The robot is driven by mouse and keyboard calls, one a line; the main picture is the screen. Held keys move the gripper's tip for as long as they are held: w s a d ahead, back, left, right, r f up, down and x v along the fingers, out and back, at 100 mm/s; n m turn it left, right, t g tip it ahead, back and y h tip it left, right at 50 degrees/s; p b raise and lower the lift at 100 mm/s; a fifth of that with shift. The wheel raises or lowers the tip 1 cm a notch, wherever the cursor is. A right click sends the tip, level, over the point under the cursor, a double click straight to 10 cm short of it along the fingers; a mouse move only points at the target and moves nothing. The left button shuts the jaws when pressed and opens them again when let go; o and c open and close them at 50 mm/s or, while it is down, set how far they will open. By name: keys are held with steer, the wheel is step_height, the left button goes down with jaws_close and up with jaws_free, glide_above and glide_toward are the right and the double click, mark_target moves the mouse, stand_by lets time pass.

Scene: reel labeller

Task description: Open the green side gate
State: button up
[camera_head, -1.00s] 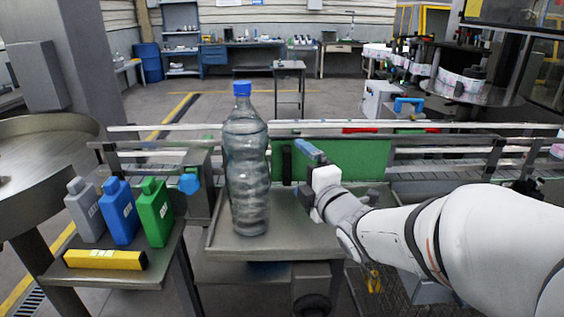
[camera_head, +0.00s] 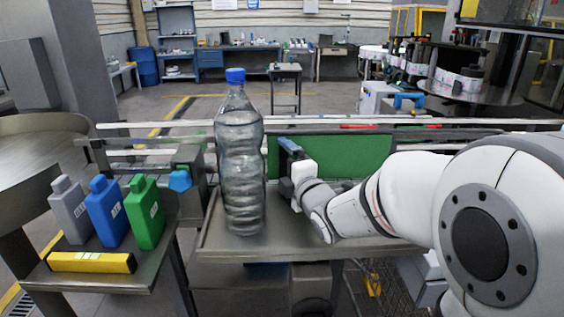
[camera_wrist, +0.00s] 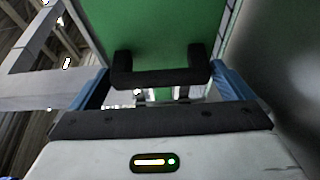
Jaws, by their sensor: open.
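The green side gate (camera_head: 345,156) is an upright green panel behind the metal table, in the line of the conveyor rails. It fills the upper middle of the wrist view (camera_wrist: 155,25). Its black U-shaped handle (camera_wrist: 160,78) shows there between the two blue fingers of my gripper (camera_wrist: 160,70), its bar running across from one finger to the other. My gripper is open and not closed on it; whether a finger touches the handle I cannot tell. In the head view my gripper (camera_head: 290,150) is at the panel's left end and hides the handle.
A large clear bottle with a blue cap (camera_head: 240,160) stands on the metal table (camera_head: 275,238), close left of my gripper. Grey, blue and green bottles (camera_head: 145,212) and a yellow bar (camera_head: 92,262) stand on a side table. Conveyor rails (camera_head: 450,128) run across behind.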

steer(key=shift+w+a, duration=0.2)
steer(key=shift+w, duration=0.2)
steer(key=c, duration=1.1)
